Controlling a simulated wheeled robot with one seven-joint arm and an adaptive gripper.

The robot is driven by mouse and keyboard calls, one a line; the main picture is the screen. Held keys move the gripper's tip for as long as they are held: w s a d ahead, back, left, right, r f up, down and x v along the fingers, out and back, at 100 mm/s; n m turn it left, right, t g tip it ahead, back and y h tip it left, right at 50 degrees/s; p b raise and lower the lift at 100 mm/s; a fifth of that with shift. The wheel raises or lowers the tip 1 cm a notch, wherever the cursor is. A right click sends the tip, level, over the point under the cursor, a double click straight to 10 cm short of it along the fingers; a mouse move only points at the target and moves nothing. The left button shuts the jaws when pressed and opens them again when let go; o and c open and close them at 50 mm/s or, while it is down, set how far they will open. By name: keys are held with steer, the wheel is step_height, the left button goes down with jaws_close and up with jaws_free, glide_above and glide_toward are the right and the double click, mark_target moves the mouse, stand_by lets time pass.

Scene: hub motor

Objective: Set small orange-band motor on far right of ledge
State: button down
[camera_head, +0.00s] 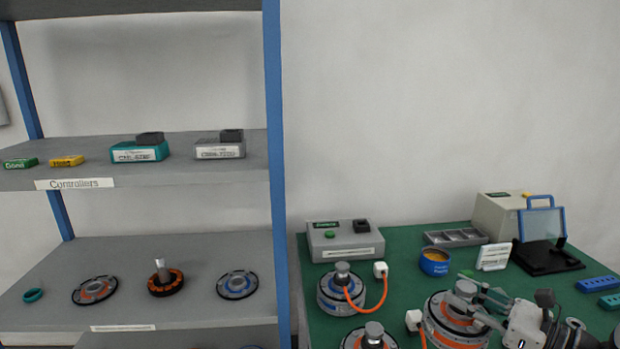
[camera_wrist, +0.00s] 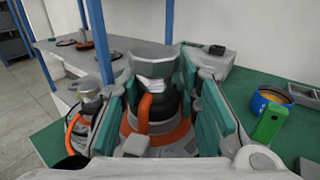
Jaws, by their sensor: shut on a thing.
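An orange-band motor (camera_head: 447,328) with a silver shaft knob stands at the front right of the green bench. My gripper (camera_head: 478,292) is shut on its upper part. In the wrist view the silver knob (camera_wrist: 152,62) rises between the teal finger pads (camera_wrist: 160,100), with an orange cable and orange band below. Whether its base touches the bench I cannot tell. Another orange-band motor (camera_head: 368,338) is cut off by the bottom edge, to the left. A blue-and-grey-band motor (camera_head: 340,292) with an orange cable stands behind it. The lower grey shelf (camera_head: 205,260) is at left.
A blue post (camera_head: 275,180) stands between shelf and bench. A grey controller box (camera_head: 345,241), blue tub (camera_head: 434,262) and parts tray (camera_head: 456,238) are on the bench behind.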

steer(key=w+a+r+m+t+h+p, duration=0.1)
steer(key=w+a+r+m+h+p, duration=0.1)
steer(key=a, duration=0.5)
steer(key=w+a+r+m+t+h+p, duration=0.1)
steer(key=w+a+r+m+h+p, duration=0.1)
steer(key=w+a, duration=0.4)
steer(key=shift+w+a+r+t+h+p, duration=0.15)
steer(key=shift+a+r+t+h+p, duration=0.2)
steer(key=shift+a+r+h, duration=0.65)
steer(key=shift+d+r, duration=0.3)
steer(key=shift+d, duration=0.05)
